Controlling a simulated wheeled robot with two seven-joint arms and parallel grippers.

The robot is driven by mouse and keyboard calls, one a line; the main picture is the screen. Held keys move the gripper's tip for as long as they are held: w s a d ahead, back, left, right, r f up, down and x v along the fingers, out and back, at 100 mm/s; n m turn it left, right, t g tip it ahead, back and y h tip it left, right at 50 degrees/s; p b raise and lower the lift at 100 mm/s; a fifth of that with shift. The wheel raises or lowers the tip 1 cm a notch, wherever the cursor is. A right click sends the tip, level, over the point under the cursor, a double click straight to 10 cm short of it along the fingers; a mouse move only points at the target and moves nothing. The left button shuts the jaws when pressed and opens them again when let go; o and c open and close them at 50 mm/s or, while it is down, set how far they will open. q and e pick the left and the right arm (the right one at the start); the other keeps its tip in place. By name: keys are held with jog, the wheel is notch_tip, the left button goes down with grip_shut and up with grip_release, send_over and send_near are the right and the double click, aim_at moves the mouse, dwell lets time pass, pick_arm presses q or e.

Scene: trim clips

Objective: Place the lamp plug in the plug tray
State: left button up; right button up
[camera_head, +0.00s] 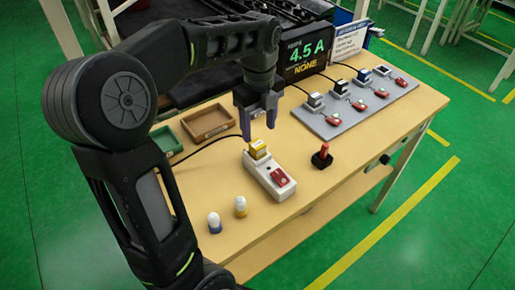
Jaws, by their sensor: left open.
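My left gripper (258,131) points down with its purple fingers apart and empty, above the table behind the white socket block. A yellow plug (258,149) with a black cable sits at the far end of the white socket block (270,180), which has a red switch. Several more plugs, such as a pale one (315,101), sit on a grey board (355,118) with red switches beside them. I cannot tell which plug is the lamp plug. A brown tray (230,129) and a green tray (178,156), both empty, lie left of my gripper; I cannot read any label on them. My right gripper is not in view.
A black-based red joystick-like thing (322,158) stands right of the socket block. A display (307,52) reads 4.5 A and NONE. The table (375,150) is clear at front right.

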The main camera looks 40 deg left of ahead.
aim_at(258, 143)
pick_arm(q)
jog(key=shift+f, duration=0.55)
jog(key=shift+s+f+p, duration=0.2)
jog(key=shift+f+p, duration=0.4)
jog(key=shift+f, duration=2)
jog(key=shift+c, duration=0.2)
grip_shut()
